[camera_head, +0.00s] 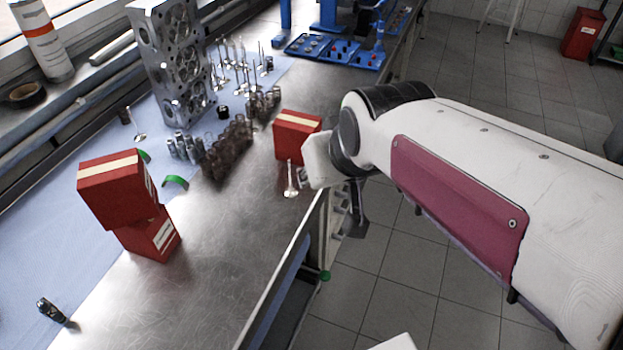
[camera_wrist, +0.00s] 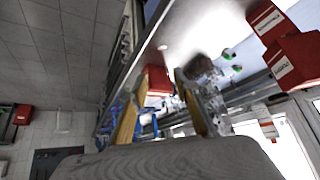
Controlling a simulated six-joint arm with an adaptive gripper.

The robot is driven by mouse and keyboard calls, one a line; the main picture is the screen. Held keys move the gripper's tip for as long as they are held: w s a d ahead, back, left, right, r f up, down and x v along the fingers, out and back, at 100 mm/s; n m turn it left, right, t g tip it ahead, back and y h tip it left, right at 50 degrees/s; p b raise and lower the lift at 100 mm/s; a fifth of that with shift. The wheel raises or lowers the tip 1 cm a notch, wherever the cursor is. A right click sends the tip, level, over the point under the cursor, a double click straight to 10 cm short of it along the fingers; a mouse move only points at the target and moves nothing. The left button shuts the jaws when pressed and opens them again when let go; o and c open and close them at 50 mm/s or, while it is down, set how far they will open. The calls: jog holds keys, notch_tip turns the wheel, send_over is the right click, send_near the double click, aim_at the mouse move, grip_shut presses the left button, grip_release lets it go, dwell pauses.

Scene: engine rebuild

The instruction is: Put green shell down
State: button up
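Two green curved shells lie on the bench in the head view. One green shell (camera_head: 175,182) rests beside the stacked red boxes, and another green shell (camera_head: 145,156) is partly hidden behind them. Two small green pieces also show in the wrist view, one at the upper right (camera_wrist: 228,53) and one just below it (camera_wrist: 237,68). My gripper (camera_wrist: 160,100) has its two tan fingers apart with nothing visible between them. In the head view my gripper (camera_head: 357,212) is mostly hidden by my wrist, hanging beyond the bench's right edge, well apart from the shells.
Two stacked red boxes (camera_head: 118,190) stand at the left, and a single red box (camera_head: 297,136) stands near the bench edge. A valve (camera_head: 291,182) stands before it. A cylinder head (camera_head: 175,65) and several valves stand behind. The front metal bench top (camera_head: 215,265) is clear.

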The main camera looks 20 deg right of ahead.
jog(key=s+a+f+g, duration=0.1)
jog(key=s+a, duration=0.1)
jog(key=s, duration=1)
jog(key=shift+f+n+g, duration=0.3)
jog(key=shift+f+n, duration=0.05)
jog(key=shift+n, duration=0.05)
